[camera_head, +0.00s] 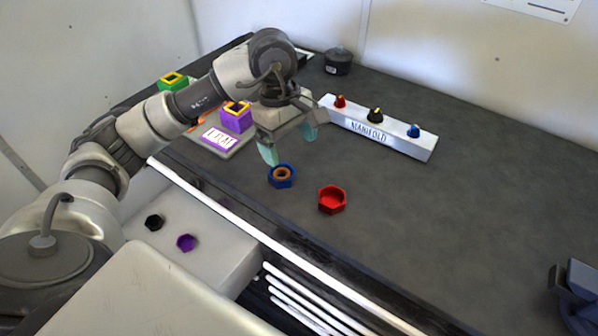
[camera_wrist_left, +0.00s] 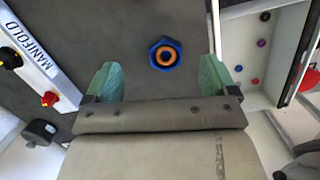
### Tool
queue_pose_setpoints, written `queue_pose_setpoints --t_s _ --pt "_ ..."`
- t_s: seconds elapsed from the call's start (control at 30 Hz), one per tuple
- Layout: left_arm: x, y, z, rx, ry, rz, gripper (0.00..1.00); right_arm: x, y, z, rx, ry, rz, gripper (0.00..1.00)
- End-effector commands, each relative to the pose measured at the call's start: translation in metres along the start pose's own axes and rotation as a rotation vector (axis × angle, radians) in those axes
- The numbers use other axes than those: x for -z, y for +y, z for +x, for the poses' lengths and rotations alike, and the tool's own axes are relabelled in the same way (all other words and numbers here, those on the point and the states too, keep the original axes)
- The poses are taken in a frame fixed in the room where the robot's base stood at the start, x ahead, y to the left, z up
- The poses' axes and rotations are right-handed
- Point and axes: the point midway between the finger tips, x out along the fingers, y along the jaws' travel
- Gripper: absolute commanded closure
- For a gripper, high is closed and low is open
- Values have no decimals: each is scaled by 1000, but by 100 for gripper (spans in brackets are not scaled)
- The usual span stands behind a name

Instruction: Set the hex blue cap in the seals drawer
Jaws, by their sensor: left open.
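The hex blue cap (camera_head: 282,183) lies on the dark bench top with an orange ring inside it. It also shows in the left wrist view (camera_wrist_left: 154,54), just beyond and between the fingertips. My left gripper (camera_head: 288,144) is open and empty, its green fingers pointing down behind the cap in the head view and not touching it. An open white drawer (camera_head: 226,250) at the bench's front holds a black cap (camera_head: 153,222) and a purple cap (camera_head: 186,242). No label on this drawer is readable. My right gripper is not in view.
A red hex cap (camera_head: 332,200) lies right of the blue one. A white manifold block (camera_head: 390,139) with several knobs stands behind. A purple block (camera_head: 236,120) stands left of the gripper. A dark blue-grey object (camera_head: 577,298) is at the right edge. The bench's right side is mostly clear.

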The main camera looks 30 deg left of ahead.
Motion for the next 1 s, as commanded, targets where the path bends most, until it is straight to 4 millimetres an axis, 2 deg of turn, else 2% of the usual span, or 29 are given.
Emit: queue_pose_setpoints --t_s 0.03,0.07,0.2,0.4,0.67,0.83,1.0 --pt "15 -3 -5 11 73 -8 13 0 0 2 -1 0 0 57" --pt "21 -5 -7 19 105 -12 13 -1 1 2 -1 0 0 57" --pt "34 -10 -3 39 165 -19 13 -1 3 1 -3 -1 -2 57" --pt "38 -11 29 40 162 -19 13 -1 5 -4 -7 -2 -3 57" --pt "40 -10 50 38 159 -19 13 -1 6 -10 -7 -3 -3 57" --pt "41 -10 76 40 158 -19 13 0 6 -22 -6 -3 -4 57" --pt "44 -10 94 35 160 -19 13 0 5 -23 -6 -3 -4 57"
